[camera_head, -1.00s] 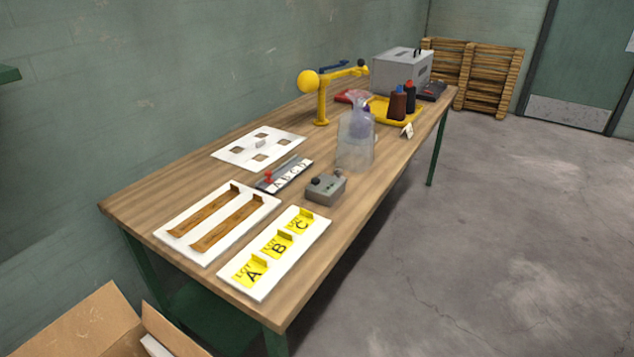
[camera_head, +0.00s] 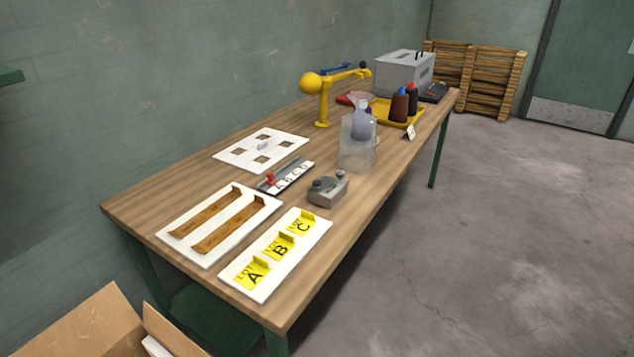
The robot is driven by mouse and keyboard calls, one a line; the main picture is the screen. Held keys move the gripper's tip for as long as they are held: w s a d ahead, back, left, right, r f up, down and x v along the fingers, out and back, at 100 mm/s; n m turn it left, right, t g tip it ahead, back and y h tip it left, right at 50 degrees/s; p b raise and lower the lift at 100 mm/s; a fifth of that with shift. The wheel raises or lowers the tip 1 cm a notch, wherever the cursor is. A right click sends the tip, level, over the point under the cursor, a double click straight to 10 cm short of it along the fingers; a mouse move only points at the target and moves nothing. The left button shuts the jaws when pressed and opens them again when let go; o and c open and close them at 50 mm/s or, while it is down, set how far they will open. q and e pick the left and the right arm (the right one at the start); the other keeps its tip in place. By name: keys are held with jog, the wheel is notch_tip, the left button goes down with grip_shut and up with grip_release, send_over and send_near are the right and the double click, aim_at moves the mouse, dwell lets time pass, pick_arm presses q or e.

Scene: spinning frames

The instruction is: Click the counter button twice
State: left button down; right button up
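A small grey box (camera_head: 328,191) with a dark round knob or button on top stands on the wooden table, near its right edge. It looks like the counter, but its markings are too small to read. Neither of my grippers shows in the head view, and nothing touches the box.
The wooden table (camera_head: 140,207) also bears a white board with yellow A, B, C labels (camera_head: 262,291), a board with brown rails (camera_head: 205,262), a clear container (camera_head: 356,157), a yellow stand (camera_head: 322,105) and a yellow tray (camera_head: 384,121). Open floor (camera_head: 480,230) lies right of the table.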

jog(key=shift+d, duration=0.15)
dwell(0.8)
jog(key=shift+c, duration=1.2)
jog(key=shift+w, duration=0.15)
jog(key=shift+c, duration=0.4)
